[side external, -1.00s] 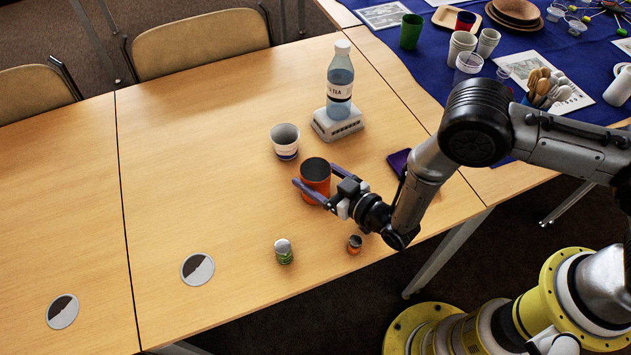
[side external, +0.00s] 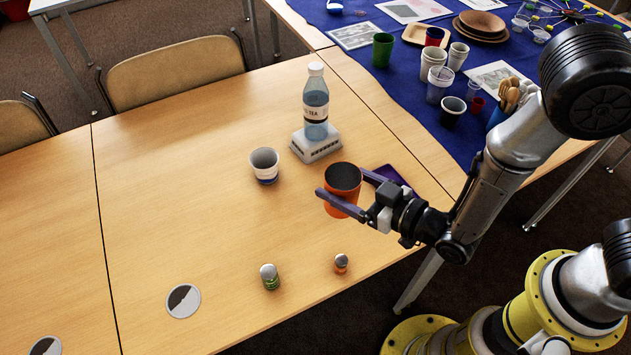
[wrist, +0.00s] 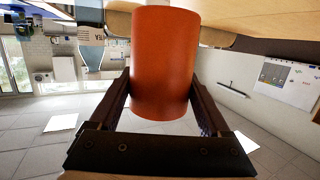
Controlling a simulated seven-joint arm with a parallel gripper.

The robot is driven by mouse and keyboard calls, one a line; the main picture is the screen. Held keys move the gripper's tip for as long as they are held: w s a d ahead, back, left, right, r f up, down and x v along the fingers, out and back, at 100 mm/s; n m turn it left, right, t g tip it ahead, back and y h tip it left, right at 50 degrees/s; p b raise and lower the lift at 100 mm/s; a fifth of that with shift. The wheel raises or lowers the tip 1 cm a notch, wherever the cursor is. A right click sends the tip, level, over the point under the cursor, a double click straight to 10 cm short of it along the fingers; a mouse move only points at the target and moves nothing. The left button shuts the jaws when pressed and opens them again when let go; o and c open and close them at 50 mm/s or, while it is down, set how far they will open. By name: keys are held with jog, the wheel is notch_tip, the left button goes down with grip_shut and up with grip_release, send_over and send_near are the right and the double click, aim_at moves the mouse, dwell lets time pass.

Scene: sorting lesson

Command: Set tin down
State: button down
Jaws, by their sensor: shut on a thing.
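The orange tin (side external: 341,204), a cylinder with a dark top, is upright in the side external view, near the middle of the table. My gripper (side external: 343,185) is shut on it, with one finger along each side. The tin looks raised off the wood, but its underside is hidden and I cannot judge the gap. In the wrist view the tin (wrist: 163,60) fills the space between the fingers of my gripper (wrist: 160,88).
A white-and-blue cup (side external: 264,166) stands left of the tin. A bottle (side external: 315,100) stands on a white block (side external: 318,149) behind. A purple flat item (side external: 393,178) lies beside my gripper. Left table is mostly clear.

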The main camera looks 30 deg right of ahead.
jog(key=shift+s+d+r, duration=0.3)
jog(key=shift+s+d, duration=0.05)
jog(key=shift+s, duration=0.2)
jog(key=shift+s+d+r, duration=0.25)
jog(key=shift+s+d, duration=0.1)
jog(key=shift+s, duration=0.25)
jog(key=shift+s+d+r, duration=0.3)
jog(key=shift+s+d, duration=0.05)
jog(key=shift+s, duration=0.2)
jog(key=w+a+n+g+y, duration=0.1)
jog(key=a+n+g+y, duration=0.65)
jog(key=a, duration=1.05)
jog(key=shift+t, duration=0.45)
jog(key=shift+w+a+f, duration=1.65)
jog(key=shift+w+f, duration=0.15)
jog(key=shift+f, duration=0.3)
jog(key=shift+w+a+f, duration=1.65)
jog(key=shift+w+f, duration=0.1)
jog(key=shift+f, duration=0.3)
jog(key=shift+w+a+f, duration=1.65)
jog(key=shift+w+f, duration=0.15)
jog(key=shift+f, duration=0.3)
jog(key=shift+f, duration=0.15)
grip_release()
jog(key=shift+f, duration=0.1)
